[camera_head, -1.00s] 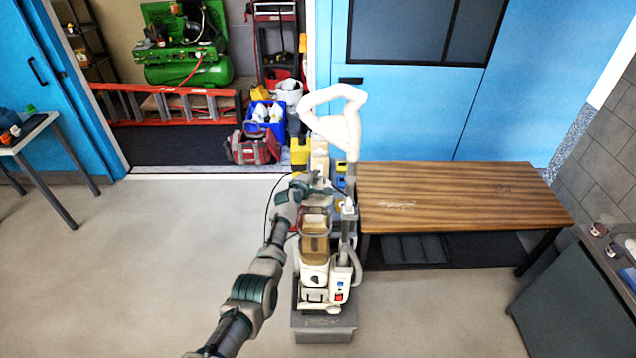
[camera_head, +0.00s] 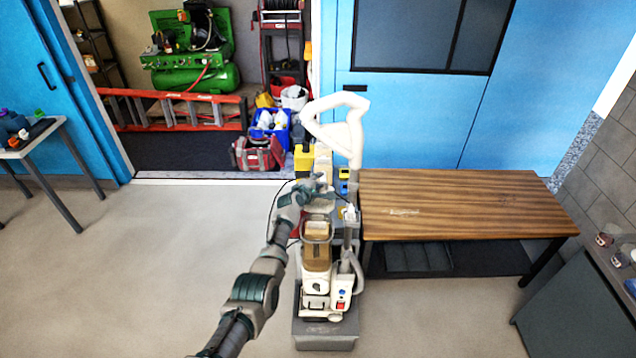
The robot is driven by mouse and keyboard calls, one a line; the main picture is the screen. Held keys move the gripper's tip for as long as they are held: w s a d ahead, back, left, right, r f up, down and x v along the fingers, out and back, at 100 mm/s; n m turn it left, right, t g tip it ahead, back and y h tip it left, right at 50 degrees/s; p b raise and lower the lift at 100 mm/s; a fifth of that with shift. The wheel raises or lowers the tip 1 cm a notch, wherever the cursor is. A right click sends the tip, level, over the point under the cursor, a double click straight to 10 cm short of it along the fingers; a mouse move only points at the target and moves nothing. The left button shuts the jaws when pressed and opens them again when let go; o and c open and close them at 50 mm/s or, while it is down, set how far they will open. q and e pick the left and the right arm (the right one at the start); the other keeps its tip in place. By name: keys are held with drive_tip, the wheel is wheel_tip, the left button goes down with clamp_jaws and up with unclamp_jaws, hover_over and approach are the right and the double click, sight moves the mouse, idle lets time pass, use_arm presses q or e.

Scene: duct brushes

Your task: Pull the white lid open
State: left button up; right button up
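A cleaning machine with a white looped handle (camera_head: 355,130), a brown see-through container (camera_head: 316,252) and a white lower body (camera_head: 318,296) stands upright on a grey base (camera_head: 324,332). My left gripper (camera_head: 322,191) is over the upper part of the machine, above the brown container and left of the handle's post. It covers part of the cream-white pieces there. I cannot make out which piece is the white lid, whether the fingers touch it, or whether they are open or shut. My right gripper is not in view.
A wooden bench (camera_head: 465,205) stands close on the machine's right. Behind are a blue bin (camera_head: 270,130), a red bag (camera_head: 257,152) and a red ladder (camera_head: 180,110). A small table (camera_head: 35,138) is at the left. The floor left of the machine is clear.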

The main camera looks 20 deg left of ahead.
use_arm(q)
drive_tip(key=shift+s+f, duration=0.1)
drive_tip(key=shift+s, duration=0.05)
drive_tip(key=v, duration=1.1)
drive_tip(key=shift+s, duration=0.3)
